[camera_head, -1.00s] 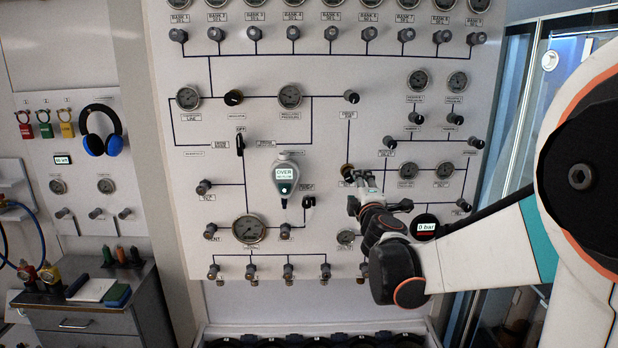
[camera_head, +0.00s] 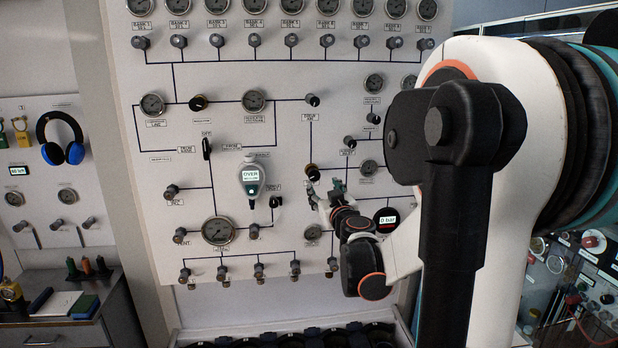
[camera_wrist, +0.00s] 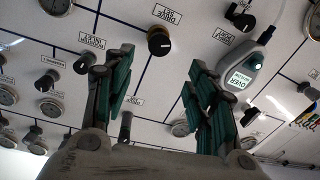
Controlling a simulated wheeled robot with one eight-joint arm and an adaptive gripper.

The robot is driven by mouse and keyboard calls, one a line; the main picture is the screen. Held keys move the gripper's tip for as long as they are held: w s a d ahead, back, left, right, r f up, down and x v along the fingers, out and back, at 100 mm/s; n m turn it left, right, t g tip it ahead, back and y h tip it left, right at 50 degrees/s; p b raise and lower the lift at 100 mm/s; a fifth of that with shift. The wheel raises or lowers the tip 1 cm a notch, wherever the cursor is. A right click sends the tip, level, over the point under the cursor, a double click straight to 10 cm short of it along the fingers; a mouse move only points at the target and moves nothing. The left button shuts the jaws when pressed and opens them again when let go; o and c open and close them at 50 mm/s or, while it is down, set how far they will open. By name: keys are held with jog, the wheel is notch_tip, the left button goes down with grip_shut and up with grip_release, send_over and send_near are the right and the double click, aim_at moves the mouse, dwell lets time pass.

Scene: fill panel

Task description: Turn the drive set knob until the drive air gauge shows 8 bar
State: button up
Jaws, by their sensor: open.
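The drive set knob (camera_head: 312,172) is black with a brass-coloured ring, on the white panel right of centre. In the wrist view the drive set knob (camera_wrist: 158,41) sits under its "DRIVE SET" label, between and beyond my fingertips. My gripper (camera_head: 328,197) is just below and right of it in the head view. In the wrist view my gripper (camera_wrist: 157,75) has its green-padded fingers wide apart with nothing between them. I cannot tell which gauge is the drive air gauge. A small dial (camera_head: 313,233) below the knob is too small to read. A black round display (camera_head: 386,218) reads 0 bar.
A handheld meter (camera_head: 250,178) reading "OVER" hangs left of the knob, with a black selector (camera_head: 276,201) between them. A large gauge (camera_head: 217,231) and a row of lower valves are nearby. My arm covers the panel's right side.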

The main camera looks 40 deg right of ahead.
aim_at(315, 176)
jog(key=x, duration=1.3)
jog(key=c, duration=1.1)
